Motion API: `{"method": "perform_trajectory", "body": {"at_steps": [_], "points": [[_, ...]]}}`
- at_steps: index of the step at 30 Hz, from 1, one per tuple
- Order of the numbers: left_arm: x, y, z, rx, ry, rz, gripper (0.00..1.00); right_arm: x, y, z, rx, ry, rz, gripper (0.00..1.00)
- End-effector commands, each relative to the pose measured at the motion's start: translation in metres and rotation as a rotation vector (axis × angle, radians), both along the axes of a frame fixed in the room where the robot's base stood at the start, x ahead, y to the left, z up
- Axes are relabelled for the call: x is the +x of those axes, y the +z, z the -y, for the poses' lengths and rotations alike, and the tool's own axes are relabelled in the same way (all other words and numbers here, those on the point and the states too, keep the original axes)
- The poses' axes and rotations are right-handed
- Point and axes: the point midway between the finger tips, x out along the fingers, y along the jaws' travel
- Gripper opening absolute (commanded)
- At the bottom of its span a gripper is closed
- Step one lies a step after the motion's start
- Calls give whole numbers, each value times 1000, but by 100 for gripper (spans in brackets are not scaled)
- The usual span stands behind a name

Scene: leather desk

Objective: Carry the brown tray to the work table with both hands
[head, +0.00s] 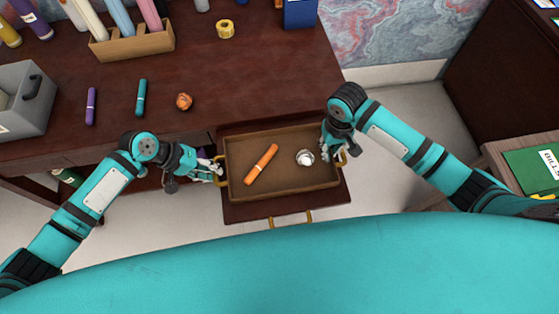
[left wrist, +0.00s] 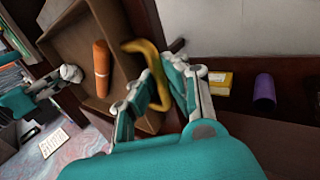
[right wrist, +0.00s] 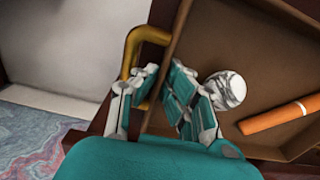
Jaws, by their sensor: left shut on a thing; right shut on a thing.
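The brown tray (head: 308,184) is at the front edge of the dark red desk, over a pulled-out drawer (head: 240,212). I cannot tell whether it touches the drawer. An orange marker (head: 261,165) and a silver-white ball (head: 305,157) lie in the tray. My left gripper (head: 218,168) is shut on the tray's left brass handle, which shows in the left wrist view (left wrist: 157,72). My right gripper (head: 340,154) is shut on the right brass handle, which shows in the right wrist view (right wrist: 130,50). The fingers partly hide both handles.
The desk (head: 240,80) holds a purple marker (head: 91,106), a teal marker (head: 141,98), an orange-brown ball (head: 184,101), a pen holder (head: 132,43) and a grey box (head: 24,98). A side table with a green folder (head: 532,170) stands at right. Pale floor lies between.

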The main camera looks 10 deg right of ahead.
Motion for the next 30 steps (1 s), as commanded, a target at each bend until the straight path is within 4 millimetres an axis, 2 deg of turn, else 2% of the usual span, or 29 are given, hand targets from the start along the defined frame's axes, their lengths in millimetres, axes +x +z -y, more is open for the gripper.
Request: {"method": "perform_trajectory", "body": {"at_steps": [11,24,30], "points": [[1,5,0,-1,0,1,0,1,5,0,0,-1,3,0],[0,45,0,0,1,1,0,1,45,0,0,-1,2,0],[0,52,0,0,0,0,0,1,52,1,-1,-1,2,0]]}}
